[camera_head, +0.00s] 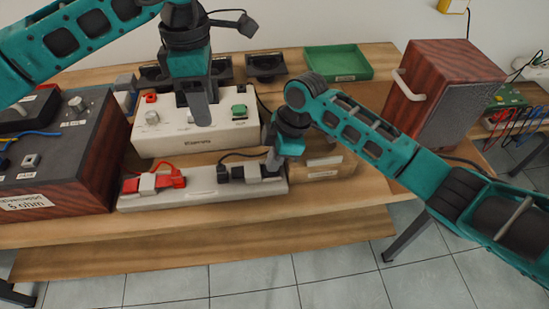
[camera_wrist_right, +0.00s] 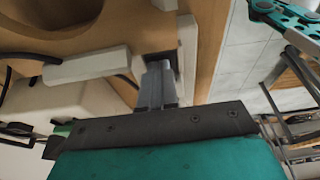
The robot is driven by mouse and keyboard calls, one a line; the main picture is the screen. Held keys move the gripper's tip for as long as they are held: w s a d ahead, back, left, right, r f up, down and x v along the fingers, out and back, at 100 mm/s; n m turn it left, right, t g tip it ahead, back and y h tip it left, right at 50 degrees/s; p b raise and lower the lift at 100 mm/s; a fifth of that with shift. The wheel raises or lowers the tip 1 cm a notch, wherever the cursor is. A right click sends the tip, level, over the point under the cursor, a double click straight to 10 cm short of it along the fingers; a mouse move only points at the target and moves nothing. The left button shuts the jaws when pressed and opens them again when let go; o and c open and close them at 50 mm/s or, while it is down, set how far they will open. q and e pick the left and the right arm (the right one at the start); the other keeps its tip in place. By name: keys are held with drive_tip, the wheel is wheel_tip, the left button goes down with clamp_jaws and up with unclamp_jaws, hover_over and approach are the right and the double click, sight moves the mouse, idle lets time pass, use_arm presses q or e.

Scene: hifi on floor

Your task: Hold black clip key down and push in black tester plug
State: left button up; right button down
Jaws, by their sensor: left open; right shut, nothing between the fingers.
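The black clip (camera_head: 262,171) sits at the right end of a pale grey terminal strip (camera_head: 205,197) at the front of the bench. A black plug (camera_head: 222,173) with a black cable is just left of its grey key (camera_head: 252,172). My right gripper (camera_head: 272,162) is shut and empty, its tips at the right side of the black clip; I cannot tell if they touch. Its closed fingers also show in the right wrist view (camera_wrist_right: 157,82).
A red clip (camera_head: 178,180) sits on the strip's left part. A dark wooden-sided box (camera_head: 75,150) stands left. A green tray (camera_head: 338,62) and a wooden speaker-like box (camera_head: 445,85) stand behind to the right. The bench's front edge is clear.

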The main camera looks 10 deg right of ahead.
drive_tip(key=shift+s+d+f, duration=0.15)
drive_tip(key=shift+s+f, duration=0.1)
drive_tip(key=shift+f, duration=0.2)
drive_tip(key=v, duration=1.1)
drive_tip(key=shift+w+a, duration=0.35)
